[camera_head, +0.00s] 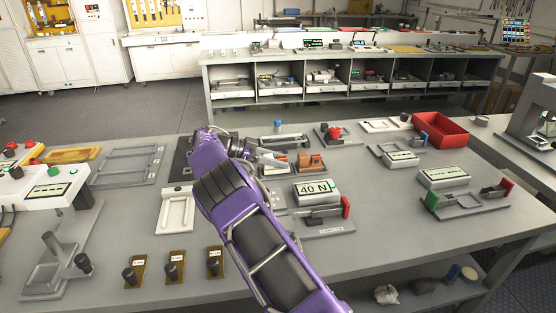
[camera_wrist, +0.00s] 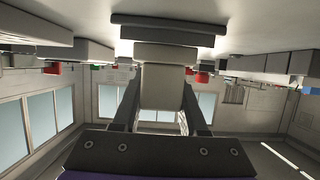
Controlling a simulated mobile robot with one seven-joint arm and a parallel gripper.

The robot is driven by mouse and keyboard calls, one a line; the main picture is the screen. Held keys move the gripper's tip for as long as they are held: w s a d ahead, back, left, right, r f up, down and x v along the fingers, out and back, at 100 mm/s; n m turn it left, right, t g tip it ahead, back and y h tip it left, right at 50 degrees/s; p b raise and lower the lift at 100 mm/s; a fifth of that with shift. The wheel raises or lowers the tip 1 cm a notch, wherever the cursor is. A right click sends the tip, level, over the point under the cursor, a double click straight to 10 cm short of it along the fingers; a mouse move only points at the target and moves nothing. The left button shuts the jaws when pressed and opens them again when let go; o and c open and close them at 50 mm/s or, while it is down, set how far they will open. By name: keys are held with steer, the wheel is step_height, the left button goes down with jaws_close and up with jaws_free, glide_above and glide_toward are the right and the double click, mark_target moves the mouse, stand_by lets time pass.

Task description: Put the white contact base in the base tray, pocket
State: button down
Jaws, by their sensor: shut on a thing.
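In the wrist view my gripper (camera_wrist: 161,92) is shut on a pale block (camera_wrist: 163,75), which looks like the white contact base. A finger lies on each side of it. A dark grey bar and a paler plate show just beyond its far end; I cannot tell whether they touch it. A white tray with recessed pockets (camera_head: 177,225) lies just left of my arm. A similar white tray (camera_head: 379,126) lies at the back right. I cannot tell which is the base tray.
A red bin (camera_head: 440,130) is at the back right. Several brass plates with black knobs line the front. A grey frame (camera_head: 125,165) lies left.

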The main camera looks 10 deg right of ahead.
steer(key=shift+f, duration=0.3)
steer(key=shift+c, duration=1.8)
jaws_free()
steer(key=shift+a+b, duration=0.15)
steer(key=shift+b, duration=0.15)
